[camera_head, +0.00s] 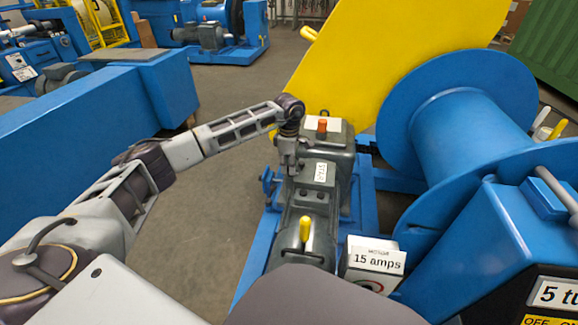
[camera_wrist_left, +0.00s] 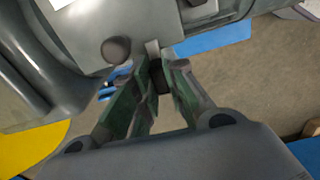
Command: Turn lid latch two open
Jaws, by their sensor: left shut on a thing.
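A dark grey machine casing (camera_head: 329,172) stands on a blue base in the head view. Its top carries an orange knob (camera_head: 322,125), a yellow lever (camera_head: 305,229) and small white labels. My left gripper (camera_head: 290,164) points down at the casing's left side. In the left wrist view, the gripper's greenish fingers (camera_wrist_left: 158,92) close on a small dark latch piece (camera_wrist_left: 159,76) at the edge of the grey casing (camera_wrist_left: 120,30). The fingers hide much of the piece, so its angle is hard to tell. My right gripper is not in view.
A large yellow guard plate (camera_head: 375,65) rises behind the casing. A blue spool (camera_head: 465,135) stands to the right. A box reading "15 amps" (camera_head: 375,262) sits at the casing's near end. Bare floor (camera_head: 215,215) lies to the left.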

